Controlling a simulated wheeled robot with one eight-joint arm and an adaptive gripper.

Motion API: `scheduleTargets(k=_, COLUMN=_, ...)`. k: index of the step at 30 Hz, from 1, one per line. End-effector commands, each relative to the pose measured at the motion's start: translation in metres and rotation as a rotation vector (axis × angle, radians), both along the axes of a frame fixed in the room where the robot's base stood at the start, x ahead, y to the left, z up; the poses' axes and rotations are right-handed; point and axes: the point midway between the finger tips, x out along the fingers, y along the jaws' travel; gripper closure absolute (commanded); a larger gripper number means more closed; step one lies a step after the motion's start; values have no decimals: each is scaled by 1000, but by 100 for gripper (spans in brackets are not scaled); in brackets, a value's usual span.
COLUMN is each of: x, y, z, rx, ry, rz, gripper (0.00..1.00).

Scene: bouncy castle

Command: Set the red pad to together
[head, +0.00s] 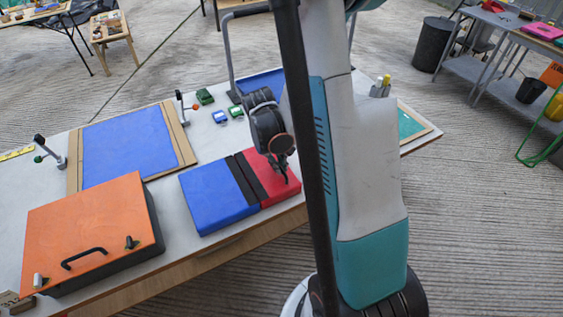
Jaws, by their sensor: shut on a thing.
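The red pad (277,187) lies on the light table near its front edge, with a dark strip along its left side. The blue pad (212,197) lies just left of it, with a dark strip along its right side. The two dark strips (242,178) run side by side; at most a thin line shows between them, and I cannot tell if they touch. My gripper (284,178) points down at the red pad's right part and is shut on it. The exact grip is small and partly hidden by my arm.
An orange lidded box (85,225) with a black handle stands front left. A blue panel in a wooden frame (130,145) lies behind it. Small green and blue blocks (220,116) sit behind the pads. A green board (409,126) lies at the right end.

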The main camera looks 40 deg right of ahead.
Motion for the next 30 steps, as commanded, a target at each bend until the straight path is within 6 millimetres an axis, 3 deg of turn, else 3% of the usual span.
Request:
scheduleTargets(k=1, x=1, y=3, z=0, rx=8, ry=-1, rz=2, gripper=100)
scheduleTargets(k=3, x=1, y=4, z=0, rx=8, ry=-1, rz=3, gripper=80)
scheduleTargets(k=5, x=1, y=3, z=0, rx=8, ry=-1, rz=3, gripper=71)
scheduleTargets(k=19, x=1, y=3, z=8, rx=5, ry=-1, rz=2, gripper=71)
scheduleTargets(k=30, x=3, y=15, z=65, rx=5, ry=0, rz=4, gripper=71)
